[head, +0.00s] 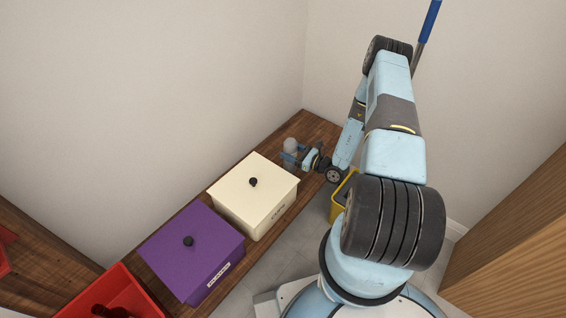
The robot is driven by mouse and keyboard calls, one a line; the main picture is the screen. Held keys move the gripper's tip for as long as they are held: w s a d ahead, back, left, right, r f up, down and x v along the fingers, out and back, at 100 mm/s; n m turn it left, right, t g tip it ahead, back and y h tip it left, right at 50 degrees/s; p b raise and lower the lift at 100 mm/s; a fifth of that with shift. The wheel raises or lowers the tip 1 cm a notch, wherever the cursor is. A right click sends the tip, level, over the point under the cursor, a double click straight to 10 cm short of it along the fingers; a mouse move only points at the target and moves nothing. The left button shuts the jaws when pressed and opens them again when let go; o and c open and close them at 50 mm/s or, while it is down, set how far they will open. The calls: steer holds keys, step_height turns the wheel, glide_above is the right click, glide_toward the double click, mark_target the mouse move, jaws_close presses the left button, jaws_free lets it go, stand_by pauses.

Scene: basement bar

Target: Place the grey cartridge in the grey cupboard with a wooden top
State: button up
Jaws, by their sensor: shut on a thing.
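My gripper (291,158) is at the far end of the wooden top (309,128), just beyond the cream box. It is shut on a small grey rounded thing, which looks like the grey cartridge (290,145). The cartridge appears upright between the fingers, over the wooden top; I cannot tell whether it touches the surface. The wooden top runs along the left wall. What lies beneath it is hidden, so I cannot tell whether it belongs to a grey cupboard.
A cream box (240,188) and a purple box (184,240), both with black knobs, stand on the wooden top. A red open bin (126,282) is nearer. A yellow bucket (336,208) stands on the floor behind my arm. A wooden panel (520,240) rises at right.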

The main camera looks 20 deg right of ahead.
steer(key=shift+f, duration=2.4)
steer(key=o, duration=1.3)
steer(key=shift+f, duration=0.1)
